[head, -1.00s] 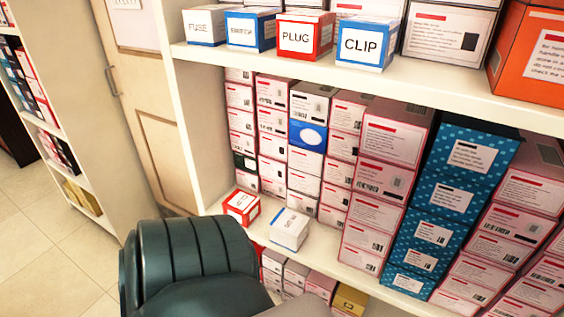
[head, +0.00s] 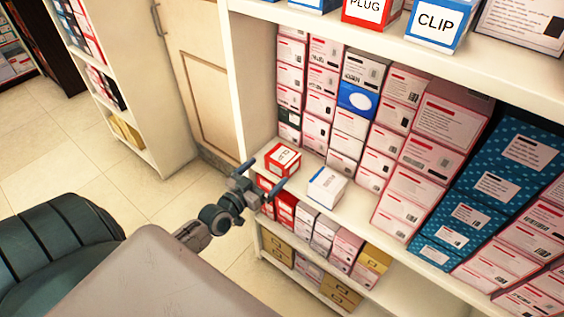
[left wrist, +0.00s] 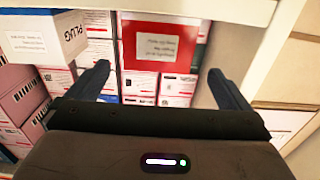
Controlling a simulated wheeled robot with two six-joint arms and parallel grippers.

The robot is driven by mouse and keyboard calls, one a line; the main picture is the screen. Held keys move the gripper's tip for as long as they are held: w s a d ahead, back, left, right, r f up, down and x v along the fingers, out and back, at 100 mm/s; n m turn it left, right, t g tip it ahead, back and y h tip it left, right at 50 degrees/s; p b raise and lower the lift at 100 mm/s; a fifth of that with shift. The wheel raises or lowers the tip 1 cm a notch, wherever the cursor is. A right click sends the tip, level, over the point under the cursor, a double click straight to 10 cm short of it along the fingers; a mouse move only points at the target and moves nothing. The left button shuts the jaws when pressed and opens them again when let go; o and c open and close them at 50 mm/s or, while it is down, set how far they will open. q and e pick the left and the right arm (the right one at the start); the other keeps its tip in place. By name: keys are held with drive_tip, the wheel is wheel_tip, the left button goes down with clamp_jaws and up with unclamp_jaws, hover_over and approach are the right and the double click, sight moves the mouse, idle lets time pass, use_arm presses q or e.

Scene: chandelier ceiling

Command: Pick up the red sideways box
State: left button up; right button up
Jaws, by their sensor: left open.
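The red box (head: 282,160) sits on the middle shelf near its left end, in front of the stacked boxes. Its white label carries sideways print too small to read surely. My left gripper (head: 263,176) is open and empty, just in front of the red box, its fingers pointing at it. In the left wrist view the red box (left wrist: 160,48) shows between the spread fingertips of the left gripper (left wrist: 157,72), apart from both. My right gripper is not in view.
A white and blue box (head: 326,187) stands close to the right of the red box; it also shows in the wrist view (left wrist: 48,42), reading PLUG. The shelf's side wall (head: 252,85) is to the left. Smaller boxes (head: 322,230) fill the shelf below.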

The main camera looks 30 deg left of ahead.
sight(283, 159)
use_arm(q)
drive_tip(key=w, duration=0.2)
drive_tip(key=shift+w+d+f, duration=0.15)
drive_tip(key=shift+w, duration=0.2)
drive_tip(key=shift+w+b, duration=0.35)
drive_tip(key=shift+w, duration=0.2)
drive_tip(key=w, duration=0.1)
drive_tip(key=w+b, duration=0.1)
drive_tip(key=w, duration=0.2)
drive_tip(key=shift+w+d, duration=0.35)
drive_tip(key=shift+w, duration=0.05)
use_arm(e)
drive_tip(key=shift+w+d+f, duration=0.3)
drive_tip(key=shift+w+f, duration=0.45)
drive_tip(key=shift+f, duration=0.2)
use_arm(q)
drive_tip(key=shift+s, duration=0.1)
drive_tip(key=shift+c, duration=0.4)
drive_tip(key=c, duration=1)
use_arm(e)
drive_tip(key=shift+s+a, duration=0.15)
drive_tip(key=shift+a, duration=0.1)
